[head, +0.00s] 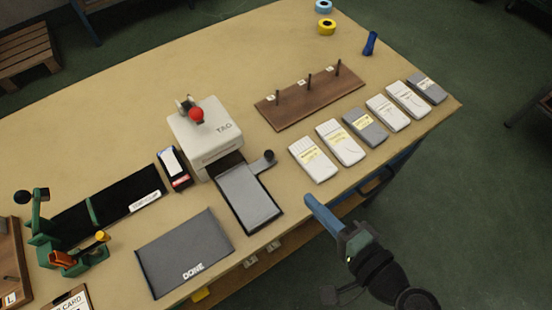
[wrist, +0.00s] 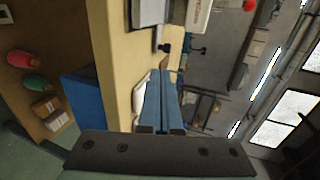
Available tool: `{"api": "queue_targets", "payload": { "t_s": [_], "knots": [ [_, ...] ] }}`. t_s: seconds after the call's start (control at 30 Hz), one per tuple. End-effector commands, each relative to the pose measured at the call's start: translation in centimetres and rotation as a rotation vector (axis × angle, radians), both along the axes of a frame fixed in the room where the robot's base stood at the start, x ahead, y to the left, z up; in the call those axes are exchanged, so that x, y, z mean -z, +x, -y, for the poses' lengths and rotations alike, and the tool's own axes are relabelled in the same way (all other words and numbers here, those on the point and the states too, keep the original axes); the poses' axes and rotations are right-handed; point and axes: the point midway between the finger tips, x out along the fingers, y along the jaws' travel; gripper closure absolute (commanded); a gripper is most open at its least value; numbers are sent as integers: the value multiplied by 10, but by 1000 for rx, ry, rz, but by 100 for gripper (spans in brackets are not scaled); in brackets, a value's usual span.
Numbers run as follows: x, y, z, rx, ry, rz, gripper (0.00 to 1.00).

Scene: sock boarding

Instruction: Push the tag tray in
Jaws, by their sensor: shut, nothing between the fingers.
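The tag machine (head: 205,135) is a white box marked TAG with a red knob on top. Its tag tray (head: 247,196) is a grey plate in a dark frame, extended from the machine toward the table's front edge. A side arm with a black knob (head: 268,156) sticks out on the tray's right. My gripper (head: 309,200) is shut and empty, at the table's front edge, right of the tray and apart from it. In the wrist view its blue fingers (wrist: 161,75) are together, with a black knob (wrist: 164,47) beyond the tips.
Several sock packs (head: 340,142) lie in a row right of the tray. A wooden peg board (head: 310,95) stands behind them. A dark DONE mat (head: 185,252) lies left of the tray. A small labelled box (head: 173,168) stands beside the machine. The table's back left is clear.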

Motion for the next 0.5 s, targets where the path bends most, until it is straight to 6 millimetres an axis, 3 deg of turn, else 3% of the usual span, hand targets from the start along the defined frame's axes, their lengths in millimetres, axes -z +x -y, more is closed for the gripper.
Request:
{"api": "queue_targets", "payload": {
  "t_s": [0.37,0.5],
  "knots": [
    [24,63,-46,-4,-3,1,100],
    [22,80,-58,-3,-4,2,100]
  ]
}}
